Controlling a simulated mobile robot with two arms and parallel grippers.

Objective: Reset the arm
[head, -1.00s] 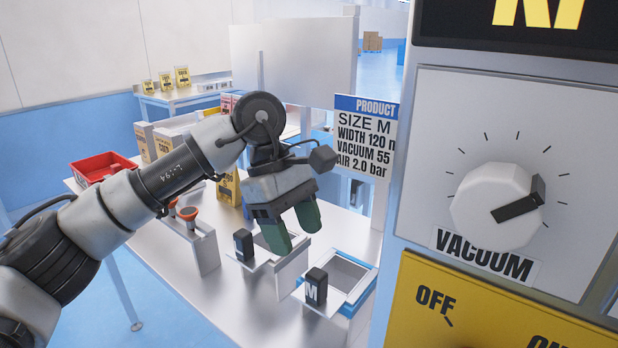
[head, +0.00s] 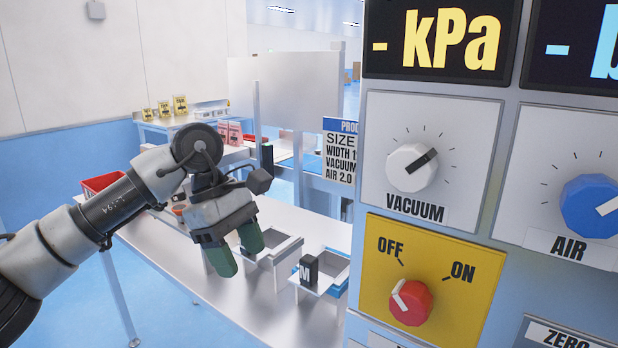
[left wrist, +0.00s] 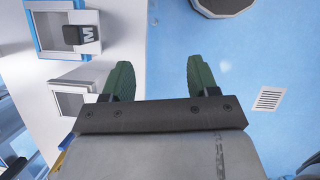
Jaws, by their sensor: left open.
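My left arm comes in from the left in the head view. My left gripper (head: 236,256) has green fingertips pointing down and hangs in front of the metal table, empty. In the left wrist view, my left gripper (left wrist: 160,82) shows its two green fingers wide apart with nothing between them, over blue floor and beside the table's edge. My right gripper is not in view.
A control panel fills the right, with a vacuum knob (head: 411,168), a blue air knob (head: 590,206) and a red off/on switch (head: 411,302). An M-marked block (head: 309,268) sits by a tray on the table (head: 175,254). A red bin (head: 102,184) stands at the left.

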